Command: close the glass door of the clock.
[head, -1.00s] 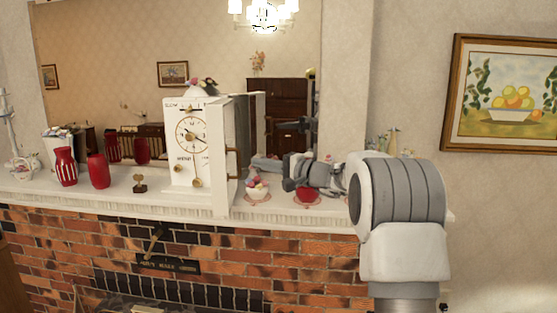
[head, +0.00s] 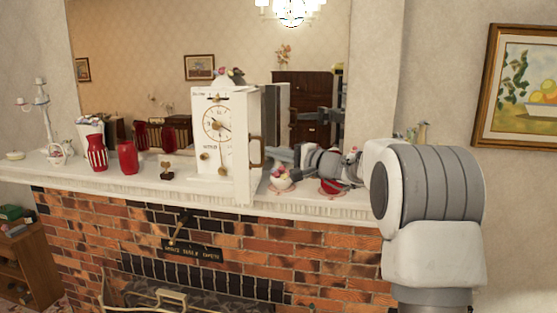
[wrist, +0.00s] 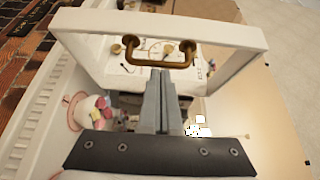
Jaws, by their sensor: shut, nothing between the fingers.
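The white clock (head: 212,130) stands on the mantel, its dial facing out. Its glass door (head: 241,150) is open, swung out from the face and seen nearly edge-on, with a brass handle (head: 257,152) on its frame. In the wrist view, the door's white frame (wrist: 225,33) spans the top, with the brass handle (wrist: 160,63) at its near edge. My gripper (wrist: 160,76) is shut and empty, its fingertips close to the handle; I cannot tell whether they touch. In the head view, the gripper is at the door's right side, its fingertips partly hidden.
Red vases (head: 127,157) and a small brown ornament (head: 167,169) stand left of the clock. A mirror (head: 140,60) backs the mantel.

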